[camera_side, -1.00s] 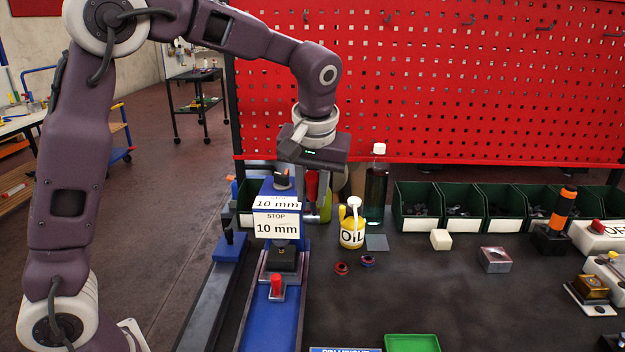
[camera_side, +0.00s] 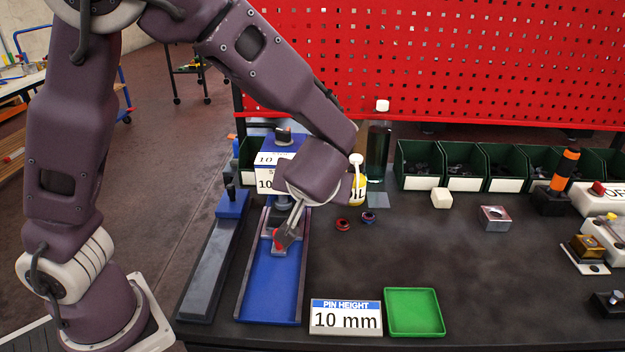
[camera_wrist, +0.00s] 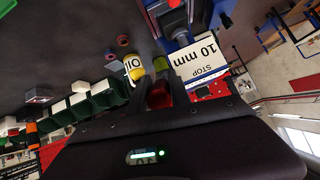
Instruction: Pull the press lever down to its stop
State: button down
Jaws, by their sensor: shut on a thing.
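The press (camera_side: 283,135) stands at the back of a blue base (camera_side: 270,285), partly hidden behind my gripper. My gripper (camera_side: 289,230) reaches low over the base, tilted, with its fingers toward the front left. In the wrist view my gripper (camera_wrist: 158,84) is shut on the red grip of the press lever (camera_wrist: 158,95). The lever's shaft is hidden. The white STOP 10 mm sign (camera_wrist: 208,62) on the press shows beside the fingers. A small red knob on a grey bracket (camera_side: 278,243) sits close to my fingertips in the side view.
An oil can (camera_side: 358,188) stands right behind my gripper. Two small rings (camera_side: 343,224) lie on the table. A pin height sign reading 10 mm (camera_side: 345,317) and a green tray (camera_side: 413,335) are at the front. Green bins (camera_side: 418,184) line the back.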

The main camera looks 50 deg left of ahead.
jog(key=shift+f, duration=0.15)
jog(key=c, duration=1.2)
grip_release()
jog(key=v, duration=0.7)
